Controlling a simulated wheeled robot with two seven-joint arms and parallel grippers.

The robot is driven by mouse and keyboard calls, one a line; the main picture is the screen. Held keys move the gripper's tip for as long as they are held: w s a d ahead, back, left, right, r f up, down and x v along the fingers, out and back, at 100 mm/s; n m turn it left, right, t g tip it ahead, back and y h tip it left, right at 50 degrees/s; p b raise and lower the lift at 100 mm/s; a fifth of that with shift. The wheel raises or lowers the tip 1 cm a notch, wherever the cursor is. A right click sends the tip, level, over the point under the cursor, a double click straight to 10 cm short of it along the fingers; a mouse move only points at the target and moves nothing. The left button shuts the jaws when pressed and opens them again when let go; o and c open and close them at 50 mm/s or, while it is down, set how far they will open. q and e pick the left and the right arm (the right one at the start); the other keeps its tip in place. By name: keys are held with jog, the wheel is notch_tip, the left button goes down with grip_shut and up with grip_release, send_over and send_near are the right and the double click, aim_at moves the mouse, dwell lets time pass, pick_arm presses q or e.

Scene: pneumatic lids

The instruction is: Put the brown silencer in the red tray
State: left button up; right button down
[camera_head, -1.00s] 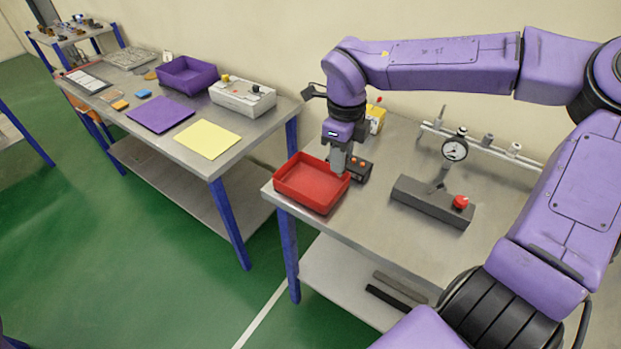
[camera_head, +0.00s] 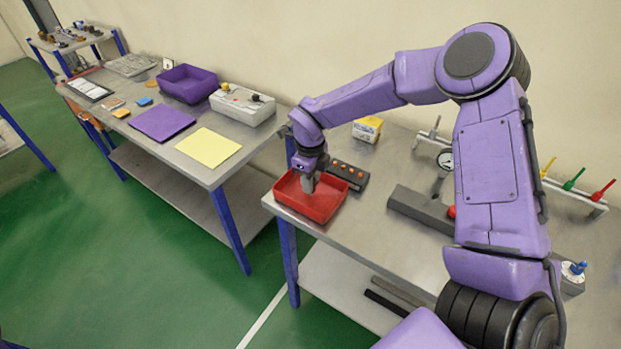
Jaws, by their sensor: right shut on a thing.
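The red tray (camera_head: 325,208) stands at the left front corner of the right-hand bench. My right gripper (camera_head: 310,184) points down over the tray, with its fingertips inside or just above the tray's opening. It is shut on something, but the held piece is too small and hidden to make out. I cannot tell a brown silencer at the fingers. Small brown and dark pieces stand on the far shelf (camera_head: 75,36) at the top left, too small to tell apart. My left gripper is not in view.
A black box with orange buttons (camera_head: 349,174) stands right behind the tray. A purple tray (camera_head: 188,84) stands on the left bench.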

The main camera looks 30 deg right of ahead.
jog(key=shift+f, duration=0.2)
jog(key=c, duration=0.9)
grip_release()
jog(key=shift+r, duration=0.55)
notch_tip(320, 180, up, 11)
jog(key=b, duration=0.2)
jog(key=shift+r+b, duration=0.2)
jog(key=shift+b, duration=0.2)
